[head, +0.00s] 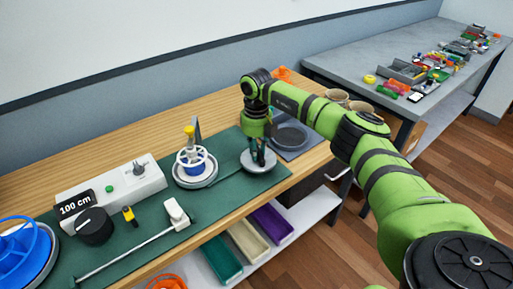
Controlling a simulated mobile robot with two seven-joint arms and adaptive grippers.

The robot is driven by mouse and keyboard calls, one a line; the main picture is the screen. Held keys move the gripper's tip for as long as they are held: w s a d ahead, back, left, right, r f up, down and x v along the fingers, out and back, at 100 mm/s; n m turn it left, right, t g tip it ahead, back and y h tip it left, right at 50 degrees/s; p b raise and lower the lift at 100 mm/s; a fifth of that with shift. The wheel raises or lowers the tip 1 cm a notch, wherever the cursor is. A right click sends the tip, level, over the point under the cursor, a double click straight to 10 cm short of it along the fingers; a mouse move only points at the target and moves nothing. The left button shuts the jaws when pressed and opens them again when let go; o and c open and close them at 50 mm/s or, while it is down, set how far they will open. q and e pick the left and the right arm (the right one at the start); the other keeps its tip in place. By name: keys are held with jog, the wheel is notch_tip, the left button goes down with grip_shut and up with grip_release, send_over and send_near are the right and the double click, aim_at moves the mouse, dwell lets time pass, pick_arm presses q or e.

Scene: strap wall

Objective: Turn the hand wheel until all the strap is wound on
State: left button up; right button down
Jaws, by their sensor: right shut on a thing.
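My right gripper (262,160) reaches down over a round light-grey disc (250,167) on the green mat. It is shut on a small part at the disc's middle, mostly hidden between the dark fingers. Left of it stands a white-rimmed wheel (183,160) with a yellow knob and a blue hub on a round grey base. A large blue wheel (18,250) on a grey base is cut off at the left edge. I cannot make out the strap or which wheel carries it. My left gripper is not in view.
A white box (135,182) carries a "100 cm" display. A black round knob (95,226), a yellow-and-black item (129,215) and a white block with a long rod (176,213) lie on the mat (215,212). Coloured bins sit below. A grey table (365,60) stands behind right.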

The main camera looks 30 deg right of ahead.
jog(key=m+p, duration=0.1)
jog(key=m, duration=0.2)
jog(key=shift+d+m, duration=0.1)
jog(key=shift+m, duration=0.3)
jog(key=m+p, duration=0.1)
jog(key=m, duration=0.2)
jog(key=shift+d+r+m, duration=0.1)
jog(key=shift+m, duration=0.2)
jog(key=m+p, duration=0.1)
jog(key=m, duration=0.2)
jog(key=shift+d+m+p, duration=0.1)
jog(key=shift+m+p, duration=0.25)
jog(key=shift+m, duration=0.05)
jog(key=m+p, duration=0.2)
jog(key=m, duration=0.1)
jog(key=shift+d+m, duration=0.1)
jog(key=shift+m, duration=0.2)
jog(key=m+p, duration=0.2)
jog(key=m, duration=0.1)
jog(key=shift+r, duration=0.1)
jog(key=m+p, duration=0.3)
jog(key=m, duration=0.1)
jog(key=shift+s+d, duration=0.1)
jog(key=shift+s, duration=0.05)
jog(key=m+p, duration=0.3)
jog(key=m, duration=0.1)
jog(key=shift+s, duration=0.1)
jog(key=shift+m+p, duration=0.55)
jog(key=shift+m, duration=0.35)
jog(key=shift+f, duration=0.2)
